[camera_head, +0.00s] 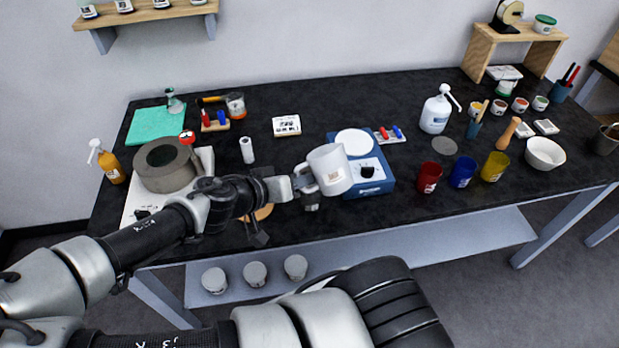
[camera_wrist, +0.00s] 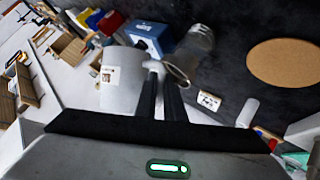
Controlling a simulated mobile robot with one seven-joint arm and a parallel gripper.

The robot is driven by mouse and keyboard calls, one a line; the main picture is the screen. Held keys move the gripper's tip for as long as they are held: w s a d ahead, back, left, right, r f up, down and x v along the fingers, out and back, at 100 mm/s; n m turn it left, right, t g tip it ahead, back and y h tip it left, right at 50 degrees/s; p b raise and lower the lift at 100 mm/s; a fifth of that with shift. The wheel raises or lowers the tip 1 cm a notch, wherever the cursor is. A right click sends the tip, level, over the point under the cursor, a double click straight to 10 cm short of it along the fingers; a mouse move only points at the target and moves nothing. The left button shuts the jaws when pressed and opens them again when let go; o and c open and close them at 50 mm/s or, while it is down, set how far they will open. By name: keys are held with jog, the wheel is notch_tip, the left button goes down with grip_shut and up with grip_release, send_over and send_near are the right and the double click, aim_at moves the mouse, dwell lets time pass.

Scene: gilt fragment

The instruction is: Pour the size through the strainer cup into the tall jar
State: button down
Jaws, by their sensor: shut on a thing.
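My gripper (camera_head: 302,186) is shut on the handle of a white labelled cup (camera_head: 332,172) and holds it above the bench. The cup leans slightly in the head view, and its contents are hidden. In the wrist view the cup (camera_wrist: 120,82) is left of the narrow fingers (camera_wrist: 168,98). A clear tall jar (camera_wrist: 197,42) stands just beyond the fingers, with a ring-shaped rim (camera_wrist: 178,75) close to them. I cannot tell whether a strainer cup sits on that rim. In the head view the arm and cup mostly hide the jar.
A blue scale (camera_head: 376,187) with a white round plate stands behind the held cup. A grey round pot (camera_head: 166,166) is at the left. A cork mat (camera_wrist: 285,62) lies near the jar. Red (camera_head: 428,178), blue (camera_head: 462,172) and yellow (camera_head: 494,167) cups stand right. The front middle-right bench is clear.

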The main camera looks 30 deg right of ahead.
jog(key=shift+s, duration=0.1)
jog(key=shift+s+d+f+m+t+b, duration=0.1)
jog(key=shift+s+f+m+t+b, duration=0.35)
jog(key=shift+b, duration=0.35)
jog(key=shift+s+r+m+t, duration=0.15)
jog(key=shift+s+m+t, duration=0.05)
jog(key=shift+m+t, duration=0.2)
jog(key=shift+r+p, duration=0.4)
jog(key=shift+p, duration=0.55)
jog(key=shift+f+t+p, duration=0.35)
jog(key=shift+p, duration=0.85)
jog(key=shift+s+d+f+m+y+p, duration=0.1)
jog(key=shift+m+y+p, duration=0.2)
jog(key=shift+p, duration=0.25)
jog(key=f+b, duration=0.1)
jog(key=f, duration=0.1)
jog(key=f+m+t+b, duration=0.1)
jog(key=f+b, duration=0.1)
jog(key=f, duration=0.1)
jog(key=s+f+t+b, duration=0.1)
jog(key=f+b, duration=0.1)
jog(key=f, duration=0.1)
jog(key=shift+s+f+m, duration=0.1)
jog(key=shift+m, duration=0.15)
